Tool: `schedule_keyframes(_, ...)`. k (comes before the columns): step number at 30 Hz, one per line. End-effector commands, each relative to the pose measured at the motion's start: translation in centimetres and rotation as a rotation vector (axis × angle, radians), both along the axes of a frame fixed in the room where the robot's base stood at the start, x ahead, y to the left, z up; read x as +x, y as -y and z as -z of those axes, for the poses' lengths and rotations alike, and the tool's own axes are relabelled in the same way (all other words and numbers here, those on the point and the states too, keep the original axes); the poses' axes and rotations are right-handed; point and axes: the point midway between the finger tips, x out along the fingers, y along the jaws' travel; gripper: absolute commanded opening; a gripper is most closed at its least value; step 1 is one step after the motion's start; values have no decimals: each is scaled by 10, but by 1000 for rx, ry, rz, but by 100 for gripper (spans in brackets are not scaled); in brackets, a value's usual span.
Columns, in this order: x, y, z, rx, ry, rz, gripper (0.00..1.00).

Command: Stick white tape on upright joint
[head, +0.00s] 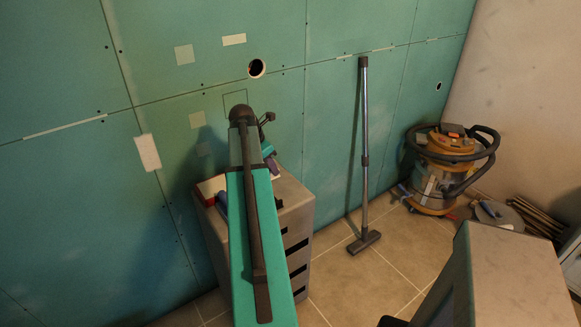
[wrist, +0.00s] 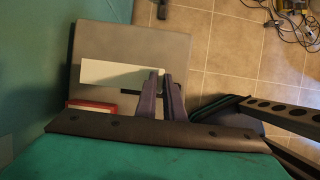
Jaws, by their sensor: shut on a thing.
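My gripper (wrist: 160,76) is shut on one end of a flat white tape strip (wrist: 118,74) in the wrist view. The strip sticks out to the left, above a grey cabinet top. In the head view my own arm largely hides the gripper, and the strip cannot be made out. The green wall has an upright joint (head: 121,62) at the left and another upright joint (head: 304,120) near the middle. A white patch (head: 148,152) lies at the left joint, just below the level joint. Thin white strips (head: 65,127) lie along the level joint.
A grey cabinet (head: 290,200) stands against the wall, with a red-and-white box (wrist: 93,106) on top. A vacuum tube (head: 364,150) leans on the wall. A vacuum cleaner (head: 445,165) stands in the corner. Tiled floor (head: 335,285) lies open in the middle.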

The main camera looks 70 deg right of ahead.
Motion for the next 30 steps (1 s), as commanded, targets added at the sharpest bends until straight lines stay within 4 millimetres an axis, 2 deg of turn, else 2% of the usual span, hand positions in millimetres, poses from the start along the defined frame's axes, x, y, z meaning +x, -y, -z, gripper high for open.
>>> schedule_keyframes(1, 16, -9, 0, 1, -1, -5, 0)
schedule_keyframes(3, 35, -22, 0, 1, -1, -4, 0)
schedule_keyframes(15, 134, -105, -1, 0, 0, 4, 0)
schedule_keyframes(20, 169, -143, -2, 0, -1, 9, 0)
schedule_keyframes(30, 234, -234, -5, 0, -1, 17, 0)
